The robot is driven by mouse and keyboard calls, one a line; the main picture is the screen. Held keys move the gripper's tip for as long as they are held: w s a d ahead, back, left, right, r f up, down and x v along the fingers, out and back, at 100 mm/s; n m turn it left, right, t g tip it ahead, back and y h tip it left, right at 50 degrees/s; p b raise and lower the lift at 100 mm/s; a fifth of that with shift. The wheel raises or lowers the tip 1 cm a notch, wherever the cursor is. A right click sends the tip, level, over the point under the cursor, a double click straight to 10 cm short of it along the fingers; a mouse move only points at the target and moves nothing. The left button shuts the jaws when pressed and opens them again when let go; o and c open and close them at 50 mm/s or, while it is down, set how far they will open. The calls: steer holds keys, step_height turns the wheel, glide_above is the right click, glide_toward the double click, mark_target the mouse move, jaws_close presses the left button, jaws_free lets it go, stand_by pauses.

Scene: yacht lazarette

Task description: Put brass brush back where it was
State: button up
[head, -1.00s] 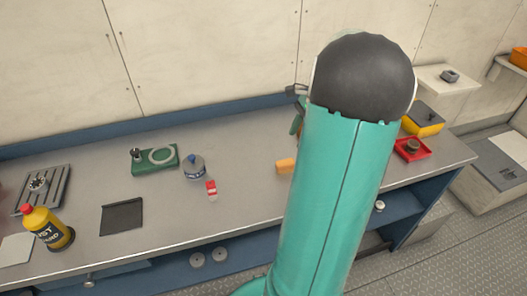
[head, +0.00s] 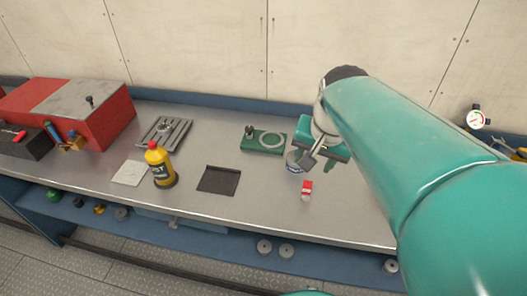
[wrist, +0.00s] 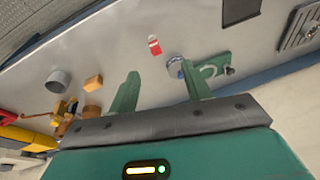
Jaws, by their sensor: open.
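I cannot pick out the brass brush with certainty. In the wrist view a small orange-brown cluster (wrist: 65,113) lies at the left, too small to tell what it is. My gripper (wrist: 160,72) is open, with two green fingers apart and nothing between them. In the head view my gripper (head: 315,160) is above the bench, partly behind my arm, beside the green plate with a ring (head: 263,143). A blue-and-white tin (head: 294,168) is partly covered by it. A small red-and-white item (head: 306,188) lies just in front.
An orange block (wrist: 94,82) and a grey cylinder (wrist: 58,80) show in the wrist view.

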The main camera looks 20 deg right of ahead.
steer(key=s+a+n+t, duration=0.2)
steer(key=s+a+n, duration=0.3)
steer(key=a+n, duration=0.2)
steer(key=a, duration=0.2)
steer(key=shift+a+r+n+t, duration=0.15)
steer(key=shift+a+n+t, duration=0.15)
steer(key=shift+n, duration=0.1)
steer(key=shift+s, duration=0.1)
